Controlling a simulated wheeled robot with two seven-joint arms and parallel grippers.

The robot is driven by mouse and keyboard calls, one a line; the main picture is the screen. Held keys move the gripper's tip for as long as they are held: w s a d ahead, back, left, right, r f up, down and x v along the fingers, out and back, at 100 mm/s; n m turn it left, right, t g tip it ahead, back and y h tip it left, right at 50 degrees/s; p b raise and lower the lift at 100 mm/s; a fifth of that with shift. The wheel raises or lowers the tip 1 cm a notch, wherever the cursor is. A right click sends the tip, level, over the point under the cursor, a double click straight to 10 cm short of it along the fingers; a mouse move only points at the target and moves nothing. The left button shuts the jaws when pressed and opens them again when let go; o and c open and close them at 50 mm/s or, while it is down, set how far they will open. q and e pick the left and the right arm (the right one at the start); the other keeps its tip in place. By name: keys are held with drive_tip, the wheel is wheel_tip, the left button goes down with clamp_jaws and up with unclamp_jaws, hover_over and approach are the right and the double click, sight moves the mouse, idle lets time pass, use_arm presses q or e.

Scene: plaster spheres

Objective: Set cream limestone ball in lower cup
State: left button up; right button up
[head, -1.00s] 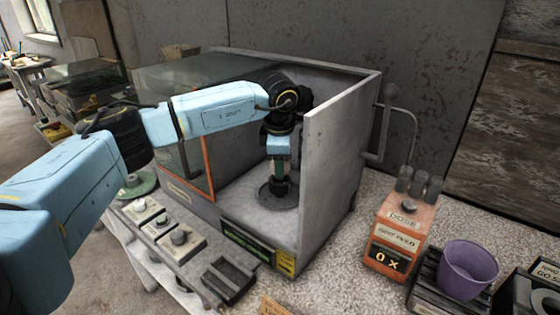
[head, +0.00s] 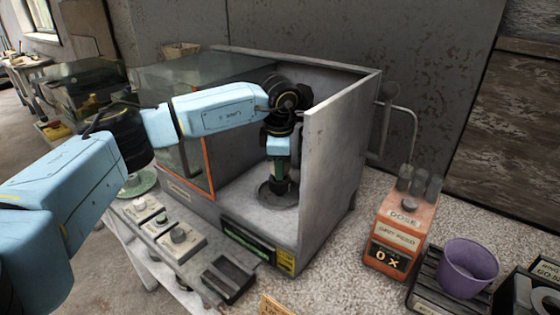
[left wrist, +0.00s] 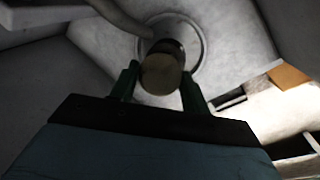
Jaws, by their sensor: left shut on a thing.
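My left gripper (head: 280,180) reaches down inside the open-fronted grey cabinet (head: 334,165), over a dark round dish (head: 264,195) on its floor. In the left wrist view, the green fingers of the gripper (left wrist: 158,85) are on either side of a tan, rounded thing (left wrist: 161,75), which looks like the cream limestone ball, and are shut on it. Behind it is a round, pale-rimmed fixture (left wrist: 197,35). I cannot tell whether the ball touches the dish. The ball cannot be made out in the head view. My right gripper is out of view.
The cabinet's right wall stands close beside my left gripper, and an orange-edged glass panel (head: 193,160) is on its left. An orange dose unit (head: 400,235) and a purple cup (head: 468,268) stand at right.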

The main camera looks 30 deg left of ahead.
use_arm(q)
drive_tip(key=shift+b+x, duration=0.5)
drive_tip(key=shift+x, duration=0.35)
drive_tip(key=o, duration=1.1)
drive_tip(key=shift+s+d, duration=0.1)
drive_tip(key=shift+s, duration=0.05)
drive_tip(key=shift+c, duration=0.2)
drive_tip(key=shift+r, duration=0.1)
drive_tip(key=shift+w+p+v, duration=0.15)
drive_tip(key=shift+p+v, duration=0.65)
drive_tip(key=shift+v, duration=0.15)
drive_tip(key=shift+w+p+v, duration=0.2)
drive_tip(key=shift+p+v, duration=0.55)
drive_tip(key=shift+v, duration=0.2)
drive_tip(key=shift+a, duration=0.2)
